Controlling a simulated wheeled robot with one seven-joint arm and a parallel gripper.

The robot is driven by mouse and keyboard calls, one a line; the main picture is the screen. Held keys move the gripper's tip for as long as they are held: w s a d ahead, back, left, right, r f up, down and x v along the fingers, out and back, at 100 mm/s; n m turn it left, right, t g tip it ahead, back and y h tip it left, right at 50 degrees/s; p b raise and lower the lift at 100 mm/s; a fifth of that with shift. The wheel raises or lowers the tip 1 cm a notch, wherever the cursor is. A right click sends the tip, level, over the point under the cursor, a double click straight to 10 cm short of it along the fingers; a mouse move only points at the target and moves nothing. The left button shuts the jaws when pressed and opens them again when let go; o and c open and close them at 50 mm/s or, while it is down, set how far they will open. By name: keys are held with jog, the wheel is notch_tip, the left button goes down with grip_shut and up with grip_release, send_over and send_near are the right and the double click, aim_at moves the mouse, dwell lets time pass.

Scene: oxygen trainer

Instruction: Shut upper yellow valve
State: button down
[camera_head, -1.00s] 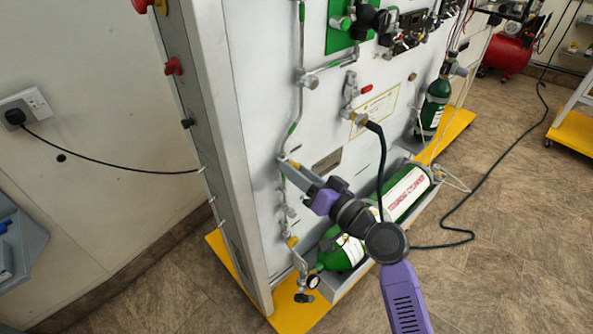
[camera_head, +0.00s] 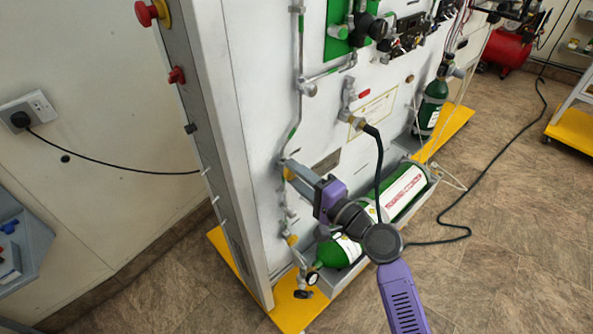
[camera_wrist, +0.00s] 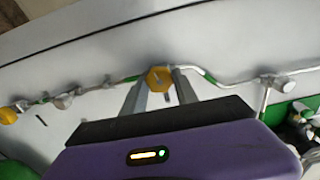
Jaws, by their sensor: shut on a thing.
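The upper yellow valve (camera_wrist: 158,79) is a yellow knob on the pipe, between my gripper's fingertips in the wrist view. In the head view only a bit of the yellow valve (camera_head: 289,173) shows beside the fingers. My gripper (camera_head: 287,168) is shut on it, at the panel's lower left. In the wrist view my gripper (camera_wrist: 160,84) has one finger on each side of the knob. A lower yellow valve (camera_head: 292,240) sits further down the same pipe, and it also shows at the left of the wrist view (camera_wrist: 8,115).
The grey panel (camera_head: 255,110) stands on a yellow base (camera_head: 290,310). A black hose (camera_head: 380,170) hangs close to my arm. The floor at the right is mostly clear.

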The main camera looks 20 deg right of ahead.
jog(key=m+p, duration=0.6)
jog(key=m, duration=0.9)
jog(key=shift+f+p, duration=0.2)
jog(key=shift+p, duration=0.2)
jog(key=m, duration=0.5)
jog(key=shift+s+a+f+m, duration=0.1)
jog(key=shift+m, duration=0.3)
jog(key=c, duration=0.9)
grip_release()
jog(key=shift+c, duration=0.2)
